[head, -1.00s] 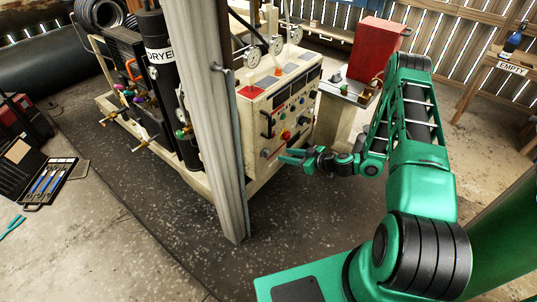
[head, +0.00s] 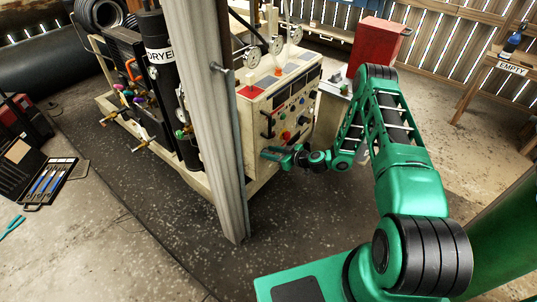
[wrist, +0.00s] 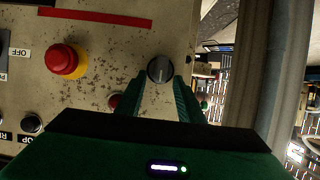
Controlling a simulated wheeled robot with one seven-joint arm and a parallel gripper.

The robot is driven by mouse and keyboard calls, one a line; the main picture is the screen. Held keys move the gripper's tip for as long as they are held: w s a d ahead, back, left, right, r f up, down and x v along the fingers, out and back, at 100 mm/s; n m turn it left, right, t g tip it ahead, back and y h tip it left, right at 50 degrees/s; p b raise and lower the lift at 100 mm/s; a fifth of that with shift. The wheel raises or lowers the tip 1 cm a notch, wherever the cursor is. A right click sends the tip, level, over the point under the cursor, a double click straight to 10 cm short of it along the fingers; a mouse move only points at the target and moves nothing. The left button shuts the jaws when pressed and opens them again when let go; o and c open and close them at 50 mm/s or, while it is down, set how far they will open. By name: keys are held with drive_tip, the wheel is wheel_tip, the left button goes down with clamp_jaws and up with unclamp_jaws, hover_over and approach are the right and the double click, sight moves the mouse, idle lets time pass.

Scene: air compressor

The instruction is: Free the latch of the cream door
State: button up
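The cream door (head: 262,172) is the front panel of the cream control cabinet, covered with buttons and dials; it fills the left of the wrist view (wrist: 100,95). Its latch seems to be the round dark knob with a pale slot (wrist: 160,69), near the door's edge. My gripper (head: 268,153) is at the lower left of the door in the head view and hides the knob there. In the wrist view my gripper (wrist: 159,86) is open, its two green fingers pointing at the knob, one to each side of its lower part. I cannot tell whether they touch it.
A red and yellow emergency button (wrist: 66,61) and a small red button (wrist: 115,100) sit near the knob on the panel. A grey post (head: 212,120) stands close to the left of my gripper. A red box (head: 380,45) stands behind my arm.

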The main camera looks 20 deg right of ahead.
clamp_jaws()
drive_tip(key=shift+a, duration=0.3)
drive_tip(key=shift+d, duration=0.2)
drive_tip(key=shift+w+d+f+m+g+y, duration=0.35)
drive_tip(key=shift+m+y, duration=0.9)
drive_tip(key=shift+m, duration=1)
drive_tip(key=shift+w+d+f+m+g+y, duration=0.15)
drive_tip(key=shift+d+f+m+y, duration=0.4)
drive_tip(key=shift+m+y, duration=1.15)
drive_tip(key=shift+w+d+f+m+g+y, duration=0.1)
drive_tip(key=shift+w+d+f+m+y, duration=0.4)
drive_tip(key=shift+m, duration=2.25)
drive_tip(key=shift+s+a+f+y, duration=0.1)
drive_tip(key=shift+s+a+y, duration=0.05)
drive_tip(key=shift+y, duration=0.1)
